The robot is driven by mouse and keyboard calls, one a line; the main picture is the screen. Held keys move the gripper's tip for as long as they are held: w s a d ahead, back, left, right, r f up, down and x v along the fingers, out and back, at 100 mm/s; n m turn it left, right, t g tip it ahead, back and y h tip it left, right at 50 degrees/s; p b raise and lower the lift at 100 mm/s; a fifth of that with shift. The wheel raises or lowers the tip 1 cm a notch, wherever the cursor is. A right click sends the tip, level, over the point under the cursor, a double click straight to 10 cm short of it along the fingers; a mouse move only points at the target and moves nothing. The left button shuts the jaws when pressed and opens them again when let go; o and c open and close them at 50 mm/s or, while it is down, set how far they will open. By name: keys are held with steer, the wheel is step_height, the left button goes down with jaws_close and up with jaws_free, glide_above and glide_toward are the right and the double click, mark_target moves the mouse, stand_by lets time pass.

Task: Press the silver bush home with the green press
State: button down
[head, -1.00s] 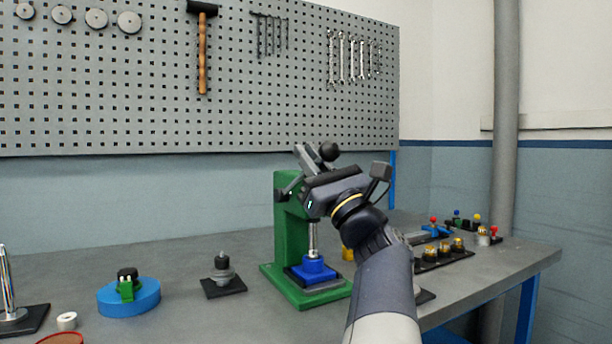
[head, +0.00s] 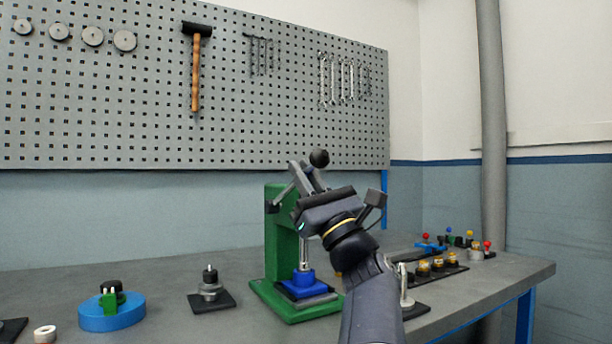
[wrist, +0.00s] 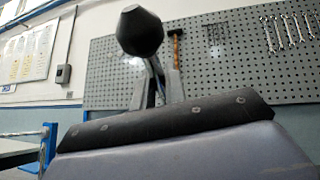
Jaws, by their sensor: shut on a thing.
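The green press (head: 277,235) stands on the bench in the head view. Its silver ram (head: 304,253) points down at a blue block (head: 303,280) on the press base. I cannot make out the silver bush as a separate part at the ram's lower end. My gripper (head: 308,178) is at the top of the press, shut on the press lever just below its black knob (head: 319,158). The knob also shows large in the wrist view (wrist: 140,30), above the fingers. My gripper and wrist hide much of the lever.
A black rack with brass-coloured parts (head: 438,268) stands to the right. The bench between plate and press is clear.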

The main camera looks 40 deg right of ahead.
steer(key=shift+w+a+f, duration=0.1)
steer(key=shift+f, duration=0.15)
steer(key=c, duration=1.6)
jaws_free()
steer(key=shift+a, duration=0.15)
steer(key=shift+o, duration=0.7)
steer(key=shift+r, duration=0.15)
steer(key=v, duration=1.1)
steer(key=shift+p, duration=0.35)
steer(key=shift+r, duration=0.1)
steer(key=shift+c, duration=0.5)
